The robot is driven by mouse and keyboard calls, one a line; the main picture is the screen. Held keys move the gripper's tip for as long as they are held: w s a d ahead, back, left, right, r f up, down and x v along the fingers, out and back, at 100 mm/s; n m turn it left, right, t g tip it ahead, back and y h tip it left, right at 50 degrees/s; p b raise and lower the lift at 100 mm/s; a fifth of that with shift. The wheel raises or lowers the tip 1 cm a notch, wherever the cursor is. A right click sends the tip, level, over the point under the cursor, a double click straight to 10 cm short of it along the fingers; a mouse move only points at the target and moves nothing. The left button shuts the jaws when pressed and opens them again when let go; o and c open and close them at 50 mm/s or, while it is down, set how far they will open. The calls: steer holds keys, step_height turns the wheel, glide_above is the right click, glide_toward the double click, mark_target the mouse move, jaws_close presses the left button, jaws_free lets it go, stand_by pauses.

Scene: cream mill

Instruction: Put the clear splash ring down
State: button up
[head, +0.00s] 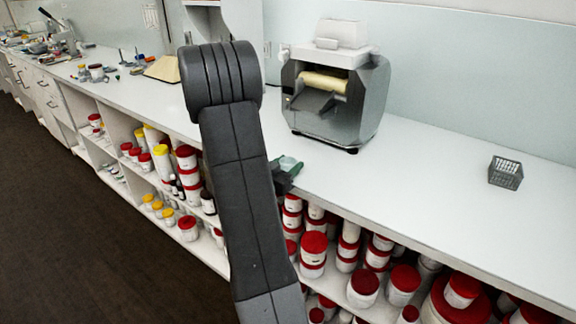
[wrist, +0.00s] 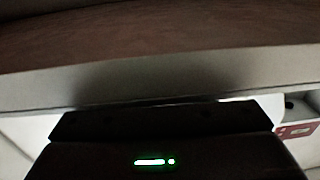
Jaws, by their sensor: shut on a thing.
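The clear splash ring (head: 290,163) shows in the head view as a small, pale, see-through piece at the front edge of the white bench. My gripper (head: 282,178) is shut on it, and my arm hides part of both. I cannot tell whether the ring touches the bench top. In the wrist view, the dark gripper body with a green light fills the bottom. A blurred pale band and a brownish surface lie close across the top, and I cannot tell what they are. The fingertips are not clear there.
A grey mill (head: 345,100) with a pale roller stands on the bench behind my gripper. A small grey basket (head: 505,172) stands at the right. The bench top between them is clear. Shelves below hold several red-lidded jars (head: 313,247). Small items (head: 95,72) lie along the far left bench.

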steer(key=shift+f, duration=0.25)
steer(key=o, duration=0.9)
steer(key=shift+r, duration=0.1)
steer(key=shift+o, duration=0.2)
steer(key=shift+r, duration=0.1)
steer(key=shift+r, duration=0.2)
steer(key=v, duration=1.1)
steer(key=shift+s, duration=0.15)
steer(key=shift+o, duration=0.5)
steer(key=shift+s+a, duration=0.15)
steer(key=shift+a, duration=0.1)
steer(key=r+g+p, duration=0.1)
steer(key=p, duration=0.4)
steer(key=s+a+r+p, duration=0.1)
steer(key=p, duration=0.5)
steer(key=shift+a+r+g, duration=0.2)
steer(key=shift+a+g, duration=0.05)
steer(key=shift+g, duration=0.15)
